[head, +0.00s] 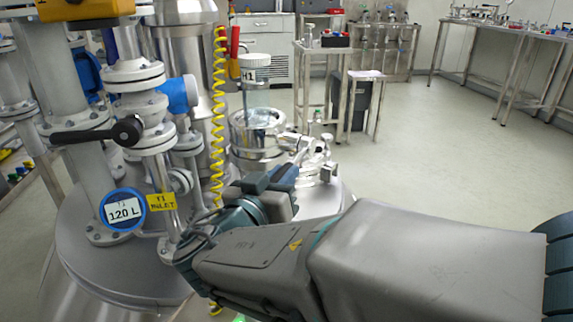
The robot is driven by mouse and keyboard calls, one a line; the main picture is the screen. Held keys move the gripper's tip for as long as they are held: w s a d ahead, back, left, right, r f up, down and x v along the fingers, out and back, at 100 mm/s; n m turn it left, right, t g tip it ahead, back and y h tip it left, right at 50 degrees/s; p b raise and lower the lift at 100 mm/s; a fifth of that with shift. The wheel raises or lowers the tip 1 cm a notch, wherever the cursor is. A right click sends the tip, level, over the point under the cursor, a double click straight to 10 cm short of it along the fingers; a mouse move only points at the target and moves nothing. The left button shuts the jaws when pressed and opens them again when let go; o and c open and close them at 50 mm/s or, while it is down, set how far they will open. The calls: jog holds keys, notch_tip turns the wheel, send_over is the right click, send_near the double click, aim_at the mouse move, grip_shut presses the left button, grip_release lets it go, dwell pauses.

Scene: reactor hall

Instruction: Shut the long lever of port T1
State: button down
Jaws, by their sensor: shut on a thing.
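My gripper (277,180) is at the silvery metal fittings on the tank lid, in the middle of the picture. Its dark fingers are shut on a slim metal lever (299,158), mostly hidden by the fingers. The tank carries a blue round tag (123,210) reading T1, 120 L. A yellow tag (160,202) beside it appears to read T1 INLET. A black-handled lever (98,132) lies roughly level across a white valve at the left, well apart from my gripper. My arm hides the front right of the tank lid (115,262).
A white-capped vessel marked H1 (255,69) stands behind a shiny round port (258,130). A yellow coiled hose (217,120) hangs left of it. White pipes (65,90) crowd the left. Steel tables (340,60) stand behind; the floor (440,150) at right is clear.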

jog(key=c, duration=1.3)
grip_release()
jog(key=shift+w+f, duration=0.1)
jog(key=p+v, duration=0.1)
jog(key=v, duration=1.3)
jog(key=shift+p, duration=0.3)
jog(key=shift+w, duration=0.1)
